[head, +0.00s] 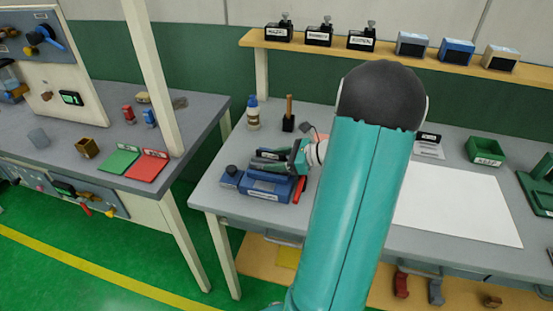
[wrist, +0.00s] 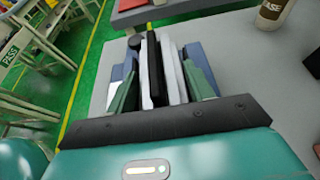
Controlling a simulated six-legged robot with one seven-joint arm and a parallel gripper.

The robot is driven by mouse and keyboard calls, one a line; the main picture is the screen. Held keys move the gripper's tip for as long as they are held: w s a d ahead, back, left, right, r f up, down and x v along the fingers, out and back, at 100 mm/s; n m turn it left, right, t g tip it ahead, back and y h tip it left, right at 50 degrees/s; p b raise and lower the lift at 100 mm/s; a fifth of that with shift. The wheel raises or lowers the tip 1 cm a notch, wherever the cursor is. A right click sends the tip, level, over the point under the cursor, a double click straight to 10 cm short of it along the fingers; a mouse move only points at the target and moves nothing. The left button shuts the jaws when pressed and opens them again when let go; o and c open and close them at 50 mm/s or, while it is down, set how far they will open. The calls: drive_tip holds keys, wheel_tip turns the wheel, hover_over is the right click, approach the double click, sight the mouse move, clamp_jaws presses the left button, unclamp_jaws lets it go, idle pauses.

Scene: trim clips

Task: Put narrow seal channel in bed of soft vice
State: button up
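The soft vice (head: 262,187) is a blue block with a label on the left part of the grey bench. In the wrist view its blue sides (wrist: 196,58) show beyond my fingers. The narrow seal channel appears to be the long black strip (wrist: 154,72), lying lengthwise between two pale strips in the vice bed. My gripper (head: 296,160) is low over the vice, pointing left. In the wrist view its green fingers (wrist: 161,84) stand apart, one on each side of the strips, with no clear contact on the black one. The channel's underside is hidden.
A bottle (head: 252,114) and a wooden-handled tool in a black holder (head: 289,119) stand behind the vice. A white sheet (head: 455,204) and green bin (head: 486,149) lie right. A shelf (head: 400,52) runs above. Another bench with green and red mats (head: 148,166) stands left.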

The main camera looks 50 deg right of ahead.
drive_tip(key=shift+f, duration=0.1)
drive_tip(key=shift+s+r, duration=0.1)
drive_tip(key=shift+r, duration=0.1)
drive_tip(key=v, duration=1.2)
drive_tip(key=w+a+n+g, duration=0.1)
drive_tip(key=a, duration=0.1)
drive_tip(key=w+a+r+n+g, duration=0.1)
drive_tip(key=a+n, duration=0.1)
drive_tip(key=a, duration=0.1)
drive_tip(key=w+a+r+n+g+y, duration=0.1)
drive_tip(key=w+a, duration=0.1)
drive_tip(key=shift+a+r, duration=0.2)
drive_tip(key=shift+a, duration=0.15)
drive_tip(key=s+a+r+n+g+h, duration=0.1)
drive_tip(key=a+r+n+h, duration=0.1)
drive_tip(key=a+n, duration=0.7)
drive_tip(key=s+a+r+n+g+h, duration=0.1)
drive_tip(key=s+a+r+n+h, duration=0.1)
drive_tip(key=a+n, duration=0.6)
drive_tip(key=s+a+r+n+g+h, duration=0.1)
drive_tip(key=s+a+r+n+h, duration=0.1)
drive_tip(key=a+n, duration=0.7)
drive_tip(key=shift+a+r+n+g+h, duration=0.3)
drive_tip(key=shift+a+r+h, duration=0.45)
drive_tip(key=shift+a, duration=1.7)
drive_tip(key=shift+r, duration=0.15)
